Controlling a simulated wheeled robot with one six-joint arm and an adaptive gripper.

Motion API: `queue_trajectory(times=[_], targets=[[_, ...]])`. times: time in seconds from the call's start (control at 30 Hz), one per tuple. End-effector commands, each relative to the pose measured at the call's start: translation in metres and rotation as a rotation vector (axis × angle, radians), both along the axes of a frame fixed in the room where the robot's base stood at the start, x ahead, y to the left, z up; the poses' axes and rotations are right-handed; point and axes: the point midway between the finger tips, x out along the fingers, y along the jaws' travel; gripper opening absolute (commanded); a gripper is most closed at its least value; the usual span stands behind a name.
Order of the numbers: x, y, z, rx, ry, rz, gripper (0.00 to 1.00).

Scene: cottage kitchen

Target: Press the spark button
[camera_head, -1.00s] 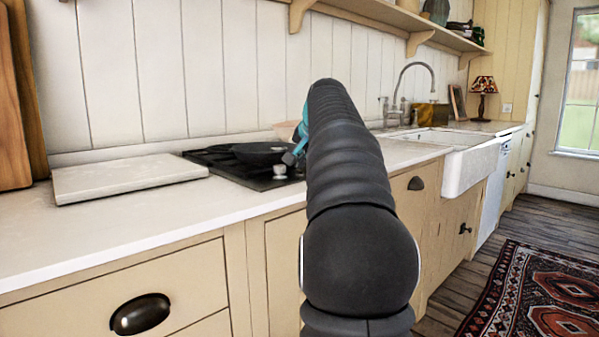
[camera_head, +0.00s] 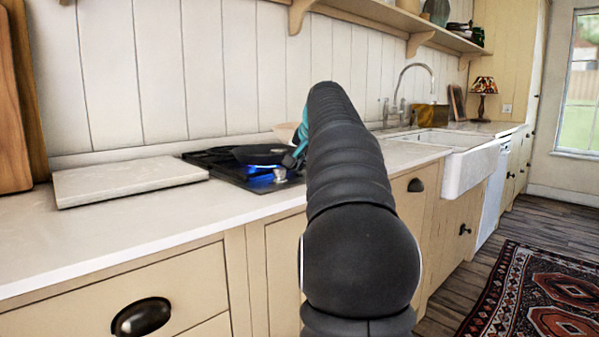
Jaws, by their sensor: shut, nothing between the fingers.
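The black gas hob (camera_head: 228,165) is set into the worktop left of my arm. A dark pan (camera_head: 262,152) sits on it, and blue flame or blue light (camera_head: 258,171) shows below and in front of the pan. A small pale knob (camera_head: 279,174) stands at the hob's right front, tinted blue. I cannot make out the spark button as a separate thing. My gripper (camera_head: 291,160) shows only in part, as a teal and dark tip beside my arm. It is shut and empty over the hob's right side, close to the knob. My arm hides the rest.
A pale stone board (camera_head: 128,180) lies on the worktop (camera_head: 120,225) left of the hob. Wooden boards (camera_head: 15,110) lean at the far left. The sink (camera_head: 470,165) with its tap (camera_head: 405,85) stands right. The front of the worktop is clear.

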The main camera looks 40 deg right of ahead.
Motion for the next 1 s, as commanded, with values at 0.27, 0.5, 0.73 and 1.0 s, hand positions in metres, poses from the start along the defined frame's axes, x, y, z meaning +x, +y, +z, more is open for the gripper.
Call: queue_trajectory(times=[0.27, 0.5, 0.73, 1.0], targets=[[0.0, 0.0, 0.008, 0.0, 0.0, 0.0, 0.0], [0.0, 0.0, 0.03, 0.0, 0.0, 0.0, 0.0], [0.001, 0.0, 0.045, -0.001, -0.003, 0.0, 0.0], [0.0, 0.0, 0.059, 0.0, 0.0, 0.0, 0.0]])
